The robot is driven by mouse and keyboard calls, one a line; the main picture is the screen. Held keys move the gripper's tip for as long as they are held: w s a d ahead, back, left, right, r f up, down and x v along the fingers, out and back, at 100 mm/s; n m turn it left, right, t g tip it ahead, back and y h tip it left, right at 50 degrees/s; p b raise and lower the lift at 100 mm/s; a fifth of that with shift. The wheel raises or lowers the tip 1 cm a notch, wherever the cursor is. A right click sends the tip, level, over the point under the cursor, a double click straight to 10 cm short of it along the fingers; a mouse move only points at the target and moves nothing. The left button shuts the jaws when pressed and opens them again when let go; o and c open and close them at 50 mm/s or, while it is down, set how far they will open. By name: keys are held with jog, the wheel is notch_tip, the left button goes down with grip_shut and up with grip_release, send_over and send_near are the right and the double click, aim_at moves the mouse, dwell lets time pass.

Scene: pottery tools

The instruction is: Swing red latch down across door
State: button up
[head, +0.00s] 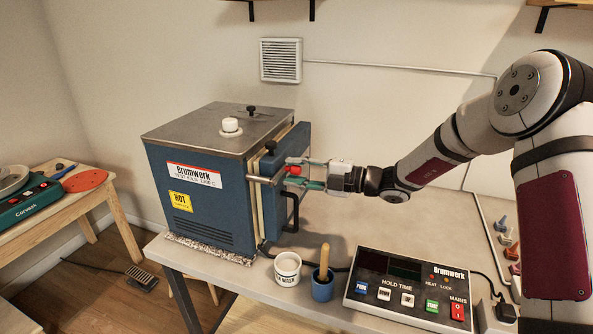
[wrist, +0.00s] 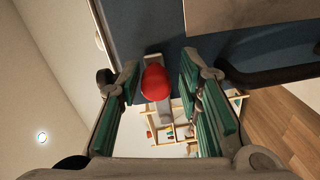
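The red latch knob (head: 293,168) is at the outer side of the blue kiln door (head: 301,143), above the black door handle (head: 291,212). In the wrist view the knob (wrist: 154,82) sits between the fingers, closer to the left one, on a grey metal piece. My gripper (head: 296,172) is open around the knob, one finger above it and one below in the head view. I see a gap to the right finger; contact with the left finger cannot be told. A grey bar (head: 260,180) reaches from near the knob across the door's edge.
The kiln (head: 202,208) stands on the bench. A white cup (head: 287,268), a blue cup with a wooden-handled tool (head: 323,286) and a control box (head: 410,290) stand before it. The door handle (wrist: 265,75) lies right of my fingers in the wrist view.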

jog(key=shift+r, duration=0.1)
jog(key=v, duration=1.2)
jog(key=s+a+r+n+g+h, duration=0.2)
jog(key=s+n+g+h, duration=0.15)
jog(key=s+n, duration=0.7)
jog(key=s+a+r+n+g+h, duration=0.1)
jog(key=s+r+n+g+h, duration=0.3)
jog(key=s+n, duration=0.6)
jog(key=s+d+r+n+t+h, duration=0.3)
jog(key=s+d+n+t+h, duration=0.4)
jog(key=s+n, duration=0.7)
jog(key=d+n+h, duration=0.2)
jog(key=d+n, duration=0.2)
jog(key=n, duration=0.3)
jog(key=shift+s, duration=0.2)
